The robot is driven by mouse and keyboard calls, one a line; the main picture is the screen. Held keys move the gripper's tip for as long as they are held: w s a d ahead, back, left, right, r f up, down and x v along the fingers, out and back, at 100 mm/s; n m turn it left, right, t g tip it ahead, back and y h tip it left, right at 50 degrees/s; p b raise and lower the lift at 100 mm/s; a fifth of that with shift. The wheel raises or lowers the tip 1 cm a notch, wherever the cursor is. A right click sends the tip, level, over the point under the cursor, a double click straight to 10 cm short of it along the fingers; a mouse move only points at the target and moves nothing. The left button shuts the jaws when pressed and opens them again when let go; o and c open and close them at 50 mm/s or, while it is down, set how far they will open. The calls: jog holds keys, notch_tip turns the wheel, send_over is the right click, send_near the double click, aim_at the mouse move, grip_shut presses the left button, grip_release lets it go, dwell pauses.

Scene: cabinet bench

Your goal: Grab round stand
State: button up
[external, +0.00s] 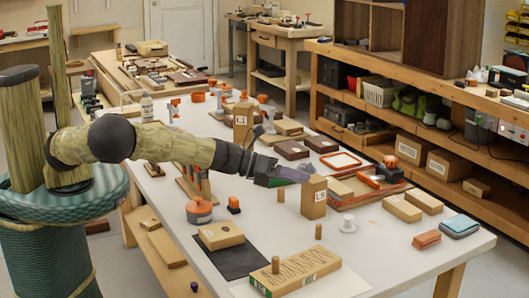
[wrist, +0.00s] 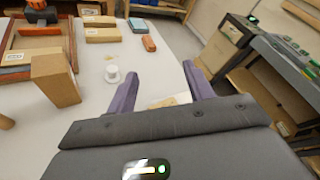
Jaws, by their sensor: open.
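The round stand (external: 347,224) looks like a small white disc with a short raised knob. It stands on the white table, right of an upright wooden block (external: 313,198). In the wrist view the stand (wrist: 113,75) is just left of the left finger, beyond it and apart from it. My gripper (external: 303,172) is above the table, close to the top of the upright block in the external view; whether they touch is unclear. In the wrist view my gripper (wrist: 160,86) has its two purple fingers spread, with nothing held between them.
The upright block also shows in the wrist view (wrist: 55,78), left of the stand. Flat wooden blocks (external: 402,208), a reddish block (external: 426,239) and a blue-grey box (external: 459,224) lie to the right. A short wooden peg (external: 318,231) stands nearby.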

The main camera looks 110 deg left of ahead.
jog(key=s+a+f+m+g+y+p, duration=0.1)
jog(key=s+a+f+m+g, duration=0.1)
jog(key=a+f+m, duration=0.2)
jog(key=a+f, duration=0.3)
jog(key=f, duration=0.3)
jog(key=shift+a+y, duration=0.4)
jog(key=p, duration=0.2)
send_near(346, 216)
jog(key=x, duration=0.4)
jog(key=shift+w+a+r, duration=0.2)
jog(key=shift+w, duration=0.2)
jog(key=shift+w+a+f, duration=0.15)
jog(key=shift+w+f, duration=0.05)
jog(key=shift+w, duration=0.2)
jog(key=shift+f+p+x, duration=0.15)
jog(key=shift+p+x, duration=0.1)
jog(key=shift+x, duration=1.05)
jog(key=shift+f+p+x, duration=0.15)
jog(key=shift+p+x, duration=0.1)
jog(key=shift+x, duration=1.05)
